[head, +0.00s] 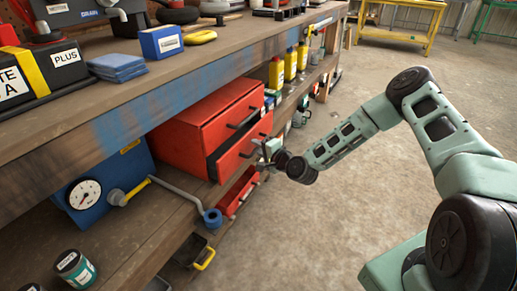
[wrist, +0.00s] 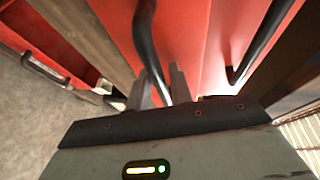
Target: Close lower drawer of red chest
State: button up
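The red chest (head: 200,118) stands on the shelf under the workbench, its drawer fronts facing right. Its lower drawer (head: 232,155) is pulled out, and a dark opening shows above its side. The upper drawer front (head: 238,122) carries a dark handle. My gripper (head: 266,150) is at the lower drawer's front. In the wrist view, a curved black handle (wrist: 147,35) runs down between the fingertips of my gripper (wrist: 162,85). A second black handle (wrist: 262,40) is to the right on the red fronts. Whether the fingers press on the handle is unclear.
Below the chest, a red tray-like drawer (head: 237,192) with handles juts out. A blue gauge box (head: 100,190) and a wrench-like tool (head: 185,195) lie left of the chest. Yellow bottles (head: 290,65) stand beyond it. The concrete floor (head: 340,220) on the right is clear.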

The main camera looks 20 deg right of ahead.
aim_at(249, 144)
grip_shut()
jog(key=w+a, duration=0.2)
jog(key=w, duration=0.1)
jog(key=shift+a, duration=0.2)
jog(key=shift+w+a, duration=0.15)
jog(key=shift+w, duration=0.1)
grip_release()
jog(key=shift+a+r, duration=0.1)
jog(key=p+v, duration=0.3)
jog(key=v, duration=1.4)
jog(key=shift+s, duration=0.25)
